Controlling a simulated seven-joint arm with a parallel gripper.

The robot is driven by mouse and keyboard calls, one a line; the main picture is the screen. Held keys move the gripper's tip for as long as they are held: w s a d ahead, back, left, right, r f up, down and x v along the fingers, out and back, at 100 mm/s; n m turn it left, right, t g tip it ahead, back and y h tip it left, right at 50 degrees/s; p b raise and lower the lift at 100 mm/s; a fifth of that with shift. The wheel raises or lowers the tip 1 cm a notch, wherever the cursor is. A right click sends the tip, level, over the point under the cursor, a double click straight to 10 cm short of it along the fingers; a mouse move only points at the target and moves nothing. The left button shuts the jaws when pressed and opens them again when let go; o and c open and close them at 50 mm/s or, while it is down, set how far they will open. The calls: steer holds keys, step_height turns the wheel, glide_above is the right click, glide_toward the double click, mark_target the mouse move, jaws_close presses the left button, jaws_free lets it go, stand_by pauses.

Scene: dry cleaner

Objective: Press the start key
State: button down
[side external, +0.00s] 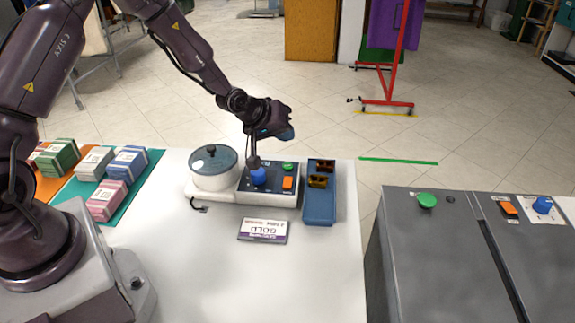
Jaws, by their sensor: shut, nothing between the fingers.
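A small machine stands on the white table, with a dark control panel (272,187) on its right half. The panel carries a green round key (288,166), an orange square key (287,183) and a blue knob (258,177). No lettering is readable, so I cannot tell which key is marked start. My gripper (254,163) is shut and empty, pointing down over the back left of the panel. Its tips are just behind the blue knob and left of the green key; whether they touch anything is unclear.
A lidded white pot (213,167) sits left of the panel. A blue tray (320,207) with amber pieces stands close on its right. A GOLD card (262,230) lies in front. Cloth stacks (128,163) are at left. A grey cabinet (430,250) has similar buttons.

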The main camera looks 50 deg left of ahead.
mark_target(285, 165)
steer(key=shift+f, duration=2.7)
steer(key=shift+f, duration=0.4)
steer(key=shift+f, duration=0.4)
stand_by(0.3)
steer(key=shift+r, duration=0.8)
steer(key=shift+r, duration=2.55)
steer(key=shift+f, duration=0.1)
